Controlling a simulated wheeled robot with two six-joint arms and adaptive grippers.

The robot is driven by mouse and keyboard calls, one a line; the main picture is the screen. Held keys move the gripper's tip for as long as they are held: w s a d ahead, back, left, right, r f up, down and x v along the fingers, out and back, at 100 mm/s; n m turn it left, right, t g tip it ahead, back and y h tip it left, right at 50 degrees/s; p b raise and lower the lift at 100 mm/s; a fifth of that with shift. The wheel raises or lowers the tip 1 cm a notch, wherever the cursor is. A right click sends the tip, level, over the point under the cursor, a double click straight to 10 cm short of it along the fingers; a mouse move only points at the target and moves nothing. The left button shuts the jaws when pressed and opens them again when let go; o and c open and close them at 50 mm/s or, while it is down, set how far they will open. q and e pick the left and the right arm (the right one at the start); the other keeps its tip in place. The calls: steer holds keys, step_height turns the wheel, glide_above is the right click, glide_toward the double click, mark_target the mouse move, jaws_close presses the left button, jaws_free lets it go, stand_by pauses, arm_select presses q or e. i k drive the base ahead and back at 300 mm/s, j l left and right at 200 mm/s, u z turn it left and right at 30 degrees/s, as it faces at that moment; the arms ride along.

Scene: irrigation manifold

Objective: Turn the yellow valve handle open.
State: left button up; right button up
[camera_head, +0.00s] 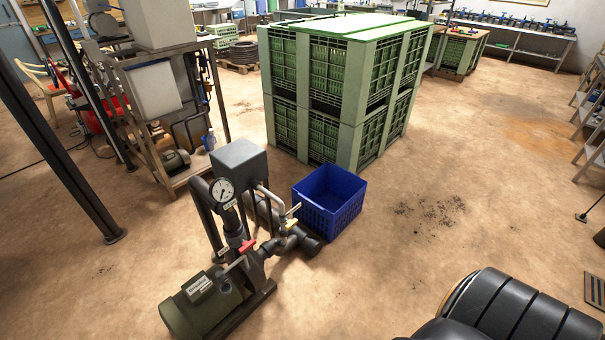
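A pump and pipe manifold stands on the floor left of centre, with a green motor (203,303), a grey box (239,158) and a round pressure gauge (222,190). A small yellow valve handle (292,222) shows on the pipework at the right end of the manifold, close to the blue crate. It is small here, and I cannot tell its exact angle. A red valve handle (247,246) sits lower and to the left of it, nearer the motor. Neither of my grippers is in view.
A blue crate (331,227) stands right behind the manifold's right end. Stacked green crates (347,130) stand behind it. A rack with white tanks (153,90) and a dark post (60,140) are on the left.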

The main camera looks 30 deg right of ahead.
mark_target(290, 224)
steer(key=z, duration=1)
